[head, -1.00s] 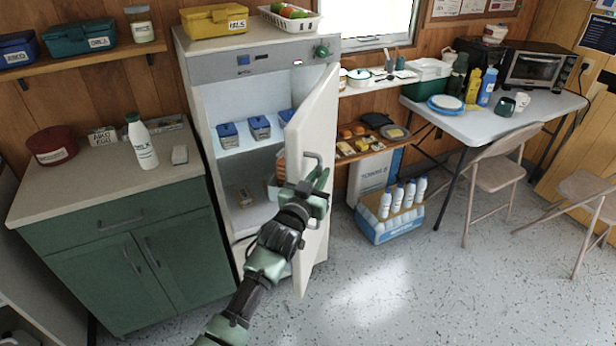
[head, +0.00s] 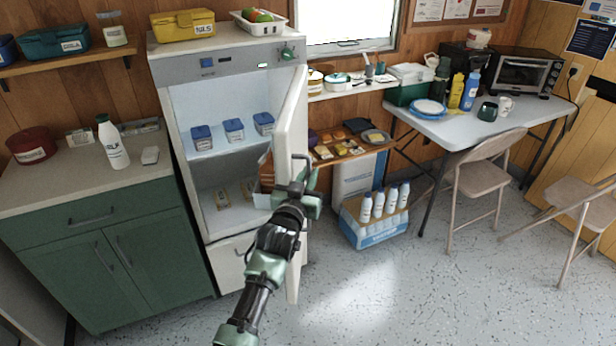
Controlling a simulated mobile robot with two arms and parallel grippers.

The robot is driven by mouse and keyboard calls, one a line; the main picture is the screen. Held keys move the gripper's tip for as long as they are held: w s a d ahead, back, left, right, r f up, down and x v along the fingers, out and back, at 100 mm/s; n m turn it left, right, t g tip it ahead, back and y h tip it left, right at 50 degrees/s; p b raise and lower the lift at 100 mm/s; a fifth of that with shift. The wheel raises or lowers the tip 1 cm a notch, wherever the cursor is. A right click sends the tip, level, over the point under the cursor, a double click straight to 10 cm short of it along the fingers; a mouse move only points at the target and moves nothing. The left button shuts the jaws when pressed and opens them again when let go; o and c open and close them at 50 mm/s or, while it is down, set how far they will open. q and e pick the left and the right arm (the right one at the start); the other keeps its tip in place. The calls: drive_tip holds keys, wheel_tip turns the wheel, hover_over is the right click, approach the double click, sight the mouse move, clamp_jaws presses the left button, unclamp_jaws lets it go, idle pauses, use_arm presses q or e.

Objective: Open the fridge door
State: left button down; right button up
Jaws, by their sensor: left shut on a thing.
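The fridge (head: 228,60) stands against the wood-panelled wall, left of the window. Its white door (head: 292,122) stands wide open, swung out to the right and seen nearly edge-on. Inside, several blue-lidded boxes (head: 234,130) sit on a shelf, and a few packets lie lower down. The dark door handle (head: 303,160) is on the door's outer face. My left gripper (head: 302,184) is shut on the handle, its fingers partly hidden. My right gripper does not show.
A green cabinet (head: 100,188) with a milk bottle (head: 112,142) on top stands left of the fridge. A crate of white bottles (head: 374,217) stands on the floor right of the door. A folding table (head: 470,127) and chairs (head: 480,180) are further right. The front floor is clear.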

use_arm(q)
drive_tip(key=shift+r, duration=0.15)
drive_tip(key=c, duration=1.7)
unclamp_jaws()
drive_tip(key=shift+c, duration=0.2)
drive_tip(key=v, duration=0.7)
drive_tip(key=shift+s+b, duration=0.35)
drive_tip(key=shift+b, duration=0.05)
